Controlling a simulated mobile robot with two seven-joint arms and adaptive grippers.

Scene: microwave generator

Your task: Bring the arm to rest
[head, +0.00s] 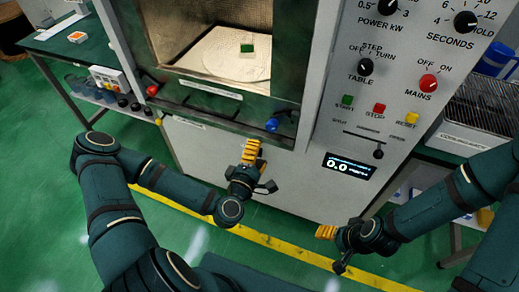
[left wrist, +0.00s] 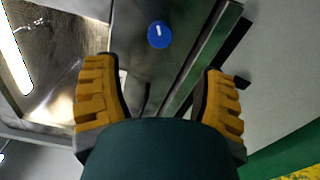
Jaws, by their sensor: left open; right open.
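My left gripper (head: 251,150) is in front of the microwave generator (head: 310,150), below the open chamber's front ledge. Its yellow fingers are spread and empty in the left wrist view (left wrist: 160,100). The blue knob (head: 272,125) on the ledge is just to the right of the gripper in the head view, and it also shows beyond the fingers in the left wrist view (left wrist: 160,34). My right gripper (head: 326,232) is low in front of the cabinet, under the display. Its yellow fingertips show with nothing visible in them.
A green block (head: 247,48) lies on the round plate (head: 222,57) inside the open chamber. A red knob (head: 152,90) sits at the ledge's left end. The control panel (head: 400,60) is at right. Side tables (head: 75,55) flank the machine. Green floor lies in front.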

